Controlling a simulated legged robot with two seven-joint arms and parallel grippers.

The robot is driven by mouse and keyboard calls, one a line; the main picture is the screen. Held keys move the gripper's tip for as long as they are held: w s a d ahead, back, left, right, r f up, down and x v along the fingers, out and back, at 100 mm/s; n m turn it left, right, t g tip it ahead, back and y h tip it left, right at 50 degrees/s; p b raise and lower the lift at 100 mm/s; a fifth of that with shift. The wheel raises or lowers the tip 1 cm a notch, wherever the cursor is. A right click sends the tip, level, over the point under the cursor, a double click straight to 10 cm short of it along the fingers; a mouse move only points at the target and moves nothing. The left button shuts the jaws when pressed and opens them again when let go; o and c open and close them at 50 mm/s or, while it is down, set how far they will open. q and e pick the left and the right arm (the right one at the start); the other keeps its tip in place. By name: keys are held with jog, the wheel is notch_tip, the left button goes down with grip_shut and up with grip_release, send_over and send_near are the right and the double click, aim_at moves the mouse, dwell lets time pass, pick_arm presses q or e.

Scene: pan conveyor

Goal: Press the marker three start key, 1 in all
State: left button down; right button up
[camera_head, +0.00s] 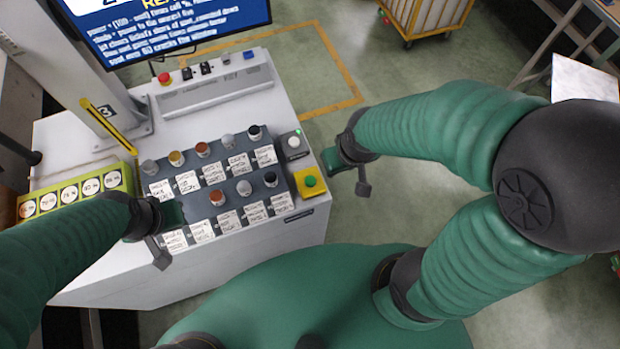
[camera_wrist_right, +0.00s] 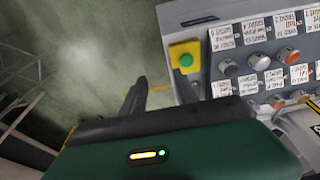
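The console (camera_head: 120,270) carries a dark panel with two rows of round keys, such as an orange-topped one (camera_head: 218,196), each with a white label card; the print is too small to tell which is marker three. A green button (camera_head: 310,181) on a yellow base is at the panel's right end and also shows in the right wrist view (camera_wrist_right: 186,60). A white button (camera_head: 294,142) is behind it. My right gripper (camera_head: 352,172) is right of the console, empty, its fingers apart in the wrist view (camera_wrist_right: 160,95). My left gripper (camera_head: 165,238) is over the console's front left; its opening is unclear.
A screen (camera_head: 175,25) stands behind the console. A red button (camera_head: 164,78) sits at its back.

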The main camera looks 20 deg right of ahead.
grip_shut()
dwell(1.5)
